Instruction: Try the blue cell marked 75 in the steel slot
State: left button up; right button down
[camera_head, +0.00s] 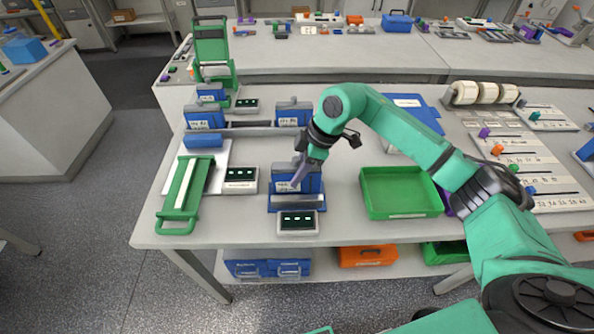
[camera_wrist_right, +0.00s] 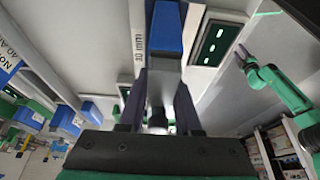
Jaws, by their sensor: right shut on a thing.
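My right gripper (camera_head: 299,174) reaches down to the blue front holder (camera_head: 284,184) with a white label, at the middle front of the bench. In the right wrist view its dark fingers (camera_wrist_right: 158,95) are shut on a grey, round-looking piece (camera_wrist_right: 157,88). A blue block (camera_wrist_right: 165,35) is in line beyond that piece; I cannot tell whether they are one thing. The number 75 is not readable, and the steel slot cannot be singled out. In the right wrist view another green arm ends in a small grey gripper (camera_wrist_right: 242,60); its jaw opening is unclear.
A display box (camera_head: 297,223) stands just before the front holder. A green-handled frame (camera_head: 181,199) lies left. Blue holders (camera_head: 205,117) (camera_head: 294,113) stand behind. An empty green tray (camera_head: 402,193) is right, with sample boards (camera_head: 517,160) farther right. Clear bench lies between holder and tray.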

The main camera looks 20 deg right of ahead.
aim_at(293, 158)
jog(key=shift+f+b, duration=0.45)
jog(key=shift+f, duration=0.4)
dwell(0.5)
dwell(0.8)
jog(key=shift+r+p, duration=4.25)
jog(key=shift+r, duration=0.35)
